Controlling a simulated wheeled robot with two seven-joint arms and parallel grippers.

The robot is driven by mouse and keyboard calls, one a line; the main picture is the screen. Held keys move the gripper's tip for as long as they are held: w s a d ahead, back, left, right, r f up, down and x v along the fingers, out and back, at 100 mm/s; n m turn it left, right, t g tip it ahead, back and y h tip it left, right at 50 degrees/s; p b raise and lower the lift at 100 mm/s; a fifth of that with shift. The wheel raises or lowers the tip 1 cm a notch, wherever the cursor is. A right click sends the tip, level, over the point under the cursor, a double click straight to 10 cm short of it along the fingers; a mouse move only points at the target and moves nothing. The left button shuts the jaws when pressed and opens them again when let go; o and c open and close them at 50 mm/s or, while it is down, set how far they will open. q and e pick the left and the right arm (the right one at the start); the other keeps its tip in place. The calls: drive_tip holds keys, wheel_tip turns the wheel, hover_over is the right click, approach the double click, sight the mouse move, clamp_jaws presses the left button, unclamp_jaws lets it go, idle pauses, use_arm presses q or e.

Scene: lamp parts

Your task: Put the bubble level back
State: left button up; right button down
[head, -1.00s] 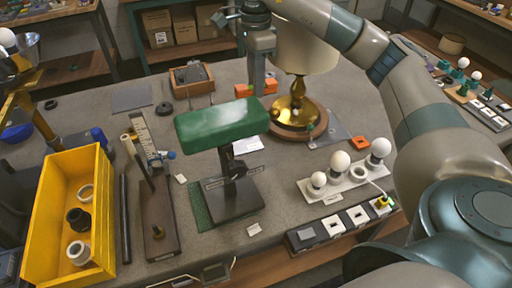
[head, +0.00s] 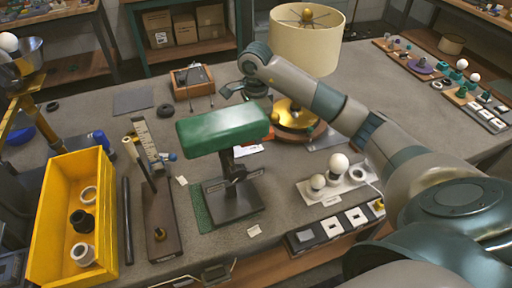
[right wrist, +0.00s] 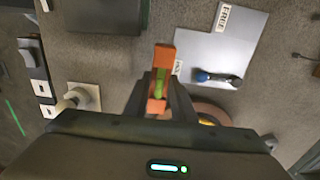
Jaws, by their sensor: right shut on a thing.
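The bubble level (right wrist: 158,85) is an orange bar with a green vial. In the right wrist view it sits between the fingers of my right gripper (right wrist: 160,92), which is shut on it, over the grey table. In the head view, my right arm reaches in behind the green-shaded lamp (head: 222,127); the shade hides most of the gripper and the level. My left gripper is not in view.
A brass lamp with a cream shade (head: 306,40) stands close behind the arm. A bulb holder (head: 330,190) stands at right, a yellow bin (head: 45,240) at left. In the wrist view, a grey sheet (right wrist: 225,50) bears a dark, blue-ended item (right wrist: 216,78).

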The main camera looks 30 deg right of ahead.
wheel_tip(320, 180, down, 4)
drive_tip(key=shift+r+p, duration=0.25)
drive_tip(key=shift+p, duration=0.1)
drive_tip(key=shift+f, duration=0.2)
drive_tip(key=shift+f+p, duration=0.6)
drive_tip(key=shift+f, duration=1.45)
drive_tip(key=shift+f, duration=0.1)
